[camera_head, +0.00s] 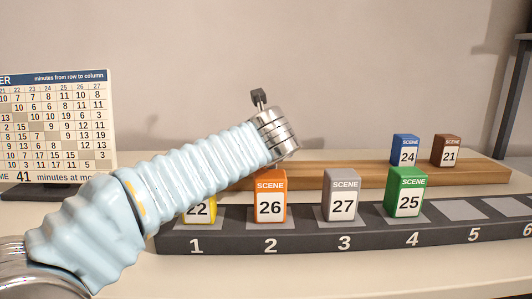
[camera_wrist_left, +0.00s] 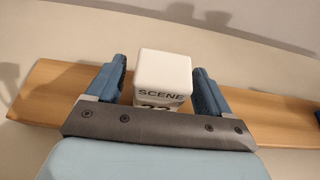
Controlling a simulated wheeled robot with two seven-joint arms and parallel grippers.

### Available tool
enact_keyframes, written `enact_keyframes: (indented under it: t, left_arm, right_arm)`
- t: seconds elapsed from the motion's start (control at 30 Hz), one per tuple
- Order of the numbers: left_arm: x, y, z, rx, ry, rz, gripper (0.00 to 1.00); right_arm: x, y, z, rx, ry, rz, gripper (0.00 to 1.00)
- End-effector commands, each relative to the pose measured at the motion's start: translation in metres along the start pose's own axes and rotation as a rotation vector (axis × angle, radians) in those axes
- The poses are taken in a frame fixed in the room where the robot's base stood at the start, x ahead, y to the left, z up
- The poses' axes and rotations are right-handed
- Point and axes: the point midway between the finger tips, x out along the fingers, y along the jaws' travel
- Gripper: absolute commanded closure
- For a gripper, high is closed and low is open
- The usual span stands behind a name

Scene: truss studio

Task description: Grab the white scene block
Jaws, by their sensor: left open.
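The white scene block (camera_wrist_left: 162,75) stands on the wooden ledge in the left wrist view. My left gripper (camera_wrist_left: 164,88) is open there, with one blue finger on each side of the block. A small gap shows between the block and each finger. The lower part of the block, with its number, is mostly hidden by the gripper's palm. In the head view my left gripper (camera_head: 259,98) reaches over the wooden ledge, and the white block is hidden behind my arm. My right gripper is in neither view.
A dark numbered rack (camera_head: 310,242) in front holds a yellow block (camera_head: 204,213), an orange block (camera_head: 270,199), a grey block (camera_head: 342,199) and a green block (camera_head: 406,196). Blue (camera_head: 405,149) and brown (camera_head: 446,149) blocks stand on the wooden ledge (camera_head: 370,177). A number chart (camera_head: 60,125) stands left.

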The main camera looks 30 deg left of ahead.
Motion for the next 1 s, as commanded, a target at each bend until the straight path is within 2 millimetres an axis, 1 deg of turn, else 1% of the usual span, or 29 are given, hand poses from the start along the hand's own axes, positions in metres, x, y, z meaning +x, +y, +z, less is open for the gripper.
enact_keyframes:
  t: [0.07,0.1,0.47,0.5,0.77,0.93,1.0]
  left_arm:
    - [0.000,0.000,0.000,0.000,0.000,0.000,0.19]
    - [0.000,0.000,0.000,0.000,0.000,0.000,0.21]
    - [-0.001,0.000,0.000,0.000,0.000,0.000,0.76]
    - [-0.001,0.000,0.000,0.000,-0.001,0.000,0.77]
    - [-0.002,0.000,0.003,-0.001,-0.001,0.000,0.78]
    - [-0.008,-0.001,0.019,-0.002,-0.001,-0.003,0.78]
    - [-0.014,-0.001,0.032,-0.003,0.000,-0.004,0.78]
  right_arm:
    - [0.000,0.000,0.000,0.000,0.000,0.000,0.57]
    - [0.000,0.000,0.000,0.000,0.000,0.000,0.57]
    - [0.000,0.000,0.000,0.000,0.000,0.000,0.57]
    - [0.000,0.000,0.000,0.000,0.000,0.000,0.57]
    - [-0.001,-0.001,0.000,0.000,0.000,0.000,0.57]
    - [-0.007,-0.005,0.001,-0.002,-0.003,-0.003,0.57]
    - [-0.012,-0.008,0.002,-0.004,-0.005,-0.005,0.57]
